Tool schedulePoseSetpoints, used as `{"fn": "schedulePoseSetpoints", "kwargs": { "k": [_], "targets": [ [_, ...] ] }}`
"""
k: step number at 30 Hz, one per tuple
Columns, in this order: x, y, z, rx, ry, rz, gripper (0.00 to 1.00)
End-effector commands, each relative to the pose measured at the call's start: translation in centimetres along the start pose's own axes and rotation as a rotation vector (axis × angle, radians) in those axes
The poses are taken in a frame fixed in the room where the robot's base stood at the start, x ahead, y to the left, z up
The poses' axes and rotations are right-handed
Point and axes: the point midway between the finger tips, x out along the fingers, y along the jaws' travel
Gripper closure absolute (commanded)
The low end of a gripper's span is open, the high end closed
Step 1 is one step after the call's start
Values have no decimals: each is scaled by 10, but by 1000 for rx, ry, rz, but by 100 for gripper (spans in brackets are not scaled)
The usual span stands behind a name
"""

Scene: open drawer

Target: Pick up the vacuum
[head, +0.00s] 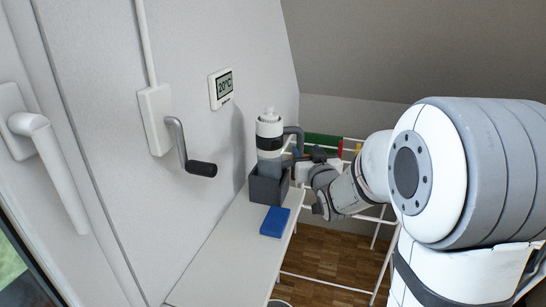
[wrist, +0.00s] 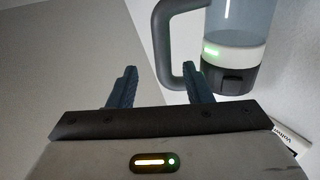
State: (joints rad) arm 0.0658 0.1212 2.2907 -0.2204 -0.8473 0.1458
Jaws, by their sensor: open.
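The vacuum (head: 269,135) is a white and grey handheld cylinder with a dark grey loop handle on its right side. It stands upright in a dark grey holder (head: 266,190) on a narrow white shelf (head: 225,250). My gripper (head: 300,165) is beside the handle, partly hidden by my own arm. In the wrist view, my gripper (wrist: 163,85) is open, with two dark fingers apart. The vacuum (wrist: 232,60) is at the upper right there, and its handle (wrist: 161,40) appears between the fingertips; I cannot tell whether they touch it.
A blue block (head: 274,221) lies on the shelf in front of the holder. A crank (head: 185,150) and a thermostat (head: 222,88) are on the left wall. A white rack (head: 325,287) with coloured items stands behind my arm. The shelf's near part is clear.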

Motion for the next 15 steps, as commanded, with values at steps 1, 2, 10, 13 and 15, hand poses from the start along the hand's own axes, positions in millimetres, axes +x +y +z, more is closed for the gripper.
{"fn": "schedulePoseSetpoints", "kwargs": {
  "k": [1, 2, 10, 13, 15],
  "targets": [
    [5, 0, 0, 1, 5, -2, 55],
    [8, 0, -1, 1, 7, -2, 55],
    [36, -2, -2, 2, 6, -2, 55],
    [50, -3, -2, 1, 5, -1, 55],
    [60, -4, -2, 1, 6, 0, 55]
  ]
}}
